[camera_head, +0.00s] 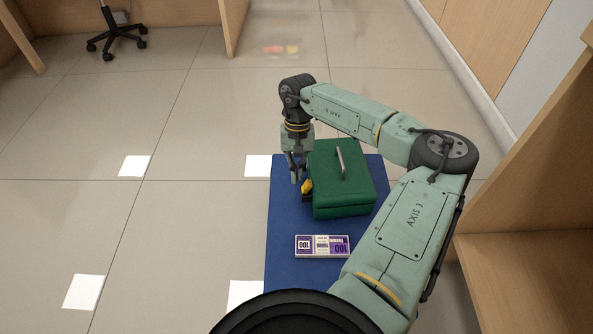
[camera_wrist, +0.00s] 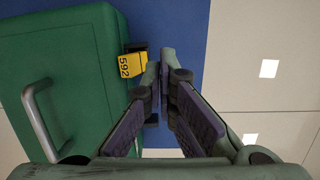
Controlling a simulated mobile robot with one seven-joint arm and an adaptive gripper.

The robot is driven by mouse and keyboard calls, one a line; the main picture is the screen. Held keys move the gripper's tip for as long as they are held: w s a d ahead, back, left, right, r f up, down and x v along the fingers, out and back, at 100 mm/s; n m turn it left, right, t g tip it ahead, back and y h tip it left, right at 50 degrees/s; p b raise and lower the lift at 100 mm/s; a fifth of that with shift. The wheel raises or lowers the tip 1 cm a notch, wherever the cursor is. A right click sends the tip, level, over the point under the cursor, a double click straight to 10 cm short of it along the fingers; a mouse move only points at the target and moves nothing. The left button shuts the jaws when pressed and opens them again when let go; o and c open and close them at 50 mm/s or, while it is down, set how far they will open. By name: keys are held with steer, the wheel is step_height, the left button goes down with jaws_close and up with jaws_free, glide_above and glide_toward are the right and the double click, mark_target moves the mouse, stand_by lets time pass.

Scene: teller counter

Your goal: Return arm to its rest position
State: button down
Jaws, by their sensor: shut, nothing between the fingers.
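My gripper (camera_head: 297,178) hangs pointing down at the left edge of the blue surface, just left of the green box. In the wrist view my gripper (camera_wrist: 163,75) has its fingertips together with nothing between them. My arm reaches in from the lower right and bends over the back of the box. The green box (camera_head: 335,195) has a closed lid with a grey handle (camera_head: 341,163). A yellow tag marked 592 (camera_wrist: 131,64) sits at the box's side, close to the fingers, beside a dark part that is partly hidden by the gripper.
A banded stack of purple and white notes (camera_head: 321,246) lies on the blue surface (camera_head: 285,272) in front of the box. Wooden counter panels (camera_head: 535,180) stand close on the right. The tiled floor on the left is open. An office chair (camera_head: 117,36) stands far back left.

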steer(key=shift+w+b+x, duration=0.2)
steer(key=shift+b+x, duration=0.35)
steer(key=shift+x, duration=0.35)
steer(key=shift+w+b+x, duration=0.25)
steer(key=shift+b+x, duration=0.3)
steer(key=shift+x, duration=0.35)
steer(key=shift+w+b+x, duration=0.2)
steer(key=shift+b+x, duration=0.35)
steer(key=shift+x, duration=0.3)
steer(key=shift+f, duration=0.15)
steer(key=s+p+v, duration=0.1)
steer(key=p+v, duration=0.3)
steer(key=v, duration=0.2)
steer(key=shift+s, duration=0.25)
stand_by(0.6)
stand_by(0.4)
